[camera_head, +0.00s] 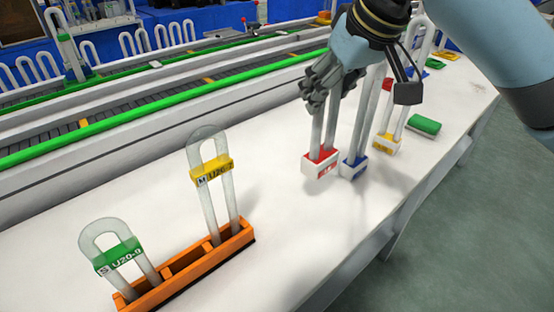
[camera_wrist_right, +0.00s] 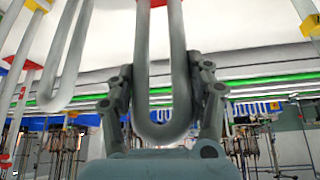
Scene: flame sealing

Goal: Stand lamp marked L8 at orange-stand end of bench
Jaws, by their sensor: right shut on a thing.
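My right gripper (camera_head: 324,88) is shut on a U-shaped lamp with a red and white base (camera_head: 321,163). In the right wrist view the fingers (camera_wrist_right: 165,72) close around the bend of its clear tube (camera_wrist_right: 142,52). The lamp is upright; I cannot tell whether its base touches the bench. The mark on its base is too small to read. The orange stand (camera_head: 178,263) is at the near left end of the bench. It holds a yellow-labelled lamp (camera_head: 211,168) marked M and a green-labelled lamp (camera_head: 118,256) marked S. My left gripper is out of view.
A lamp with a blue and white base (camera_head: 353,167) stands close beside the held one. A yellow-based lamp (camera_head: 386,144) and a green block (camera_head: 424,126) are farther back. A conveyor with green rails (camera_head: 150,125) runs along the left. The white bench between stand and gripper is clear.

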